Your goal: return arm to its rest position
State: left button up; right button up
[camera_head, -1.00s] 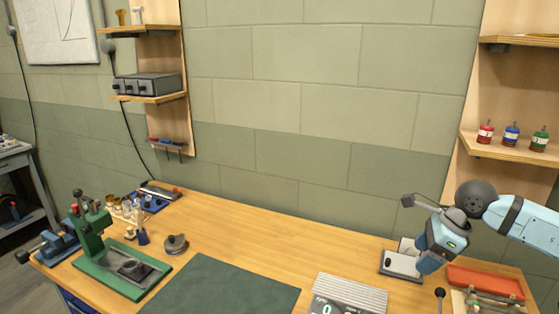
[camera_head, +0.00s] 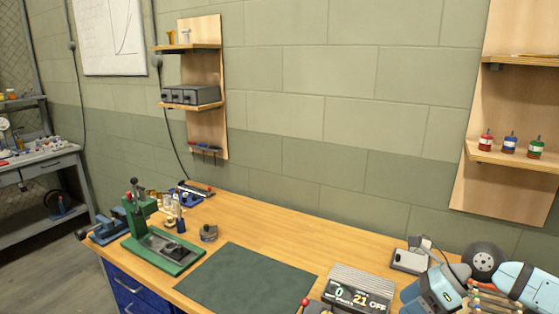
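My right arm comes in from the right edge in light blue, with a dark round joint. My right gripper (camera_head: 432,290) is low at the right, over the front right part of the wooden bench (camera_head: 285,227). Its fingertips are not clear, so I cannot tell whether it is open or shut, and I see nothing held in it. My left arm and gripper are not in view.
A green press (camera_head: 160,245), a round grey lidded piece (camera_head: 209,233) and a dark green mat (camera_head: 245,280) are on the bench. Shelves (camera_head: 192,106) hang at the left, and a shelf with several small coloured jars (camera_head: 511,146) hangs at the right. The mat is bare.

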jog(key=s+a+f+m+t+y+p, duration=0.1)
jog(key=s+a+m+t+y, duration=0.3)
jog(key=a+m, duration=0.4)
jog(key=s+a+f+m+t+y+p, duration=0.1)
jog(key=a+m+t+y, duration=0.4)
jog(key=m, duration=0.5)
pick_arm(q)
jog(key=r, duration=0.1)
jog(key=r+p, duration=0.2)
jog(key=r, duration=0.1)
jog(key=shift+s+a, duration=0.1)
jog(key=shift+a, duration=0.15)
pick_arm(e)
jog(key=s+d+f+m+h, duration=0.2)
jog(key=s+f+m+h, duration=0.5)
jog(key=f+m, duration=0.3)
jog(key=s+d+f+m+h, duration=0.3)
jog(key=s+f+m+h, duration=0.5)
jog(key=m, duration=0.8)
notch_tip(320, 180, down, 3)
jog(key=shift+s+d+f+t, duration=0.2)
jog(key=shift+s+t, duration=0.1)
jog(key=shift+s, duration=0.65)
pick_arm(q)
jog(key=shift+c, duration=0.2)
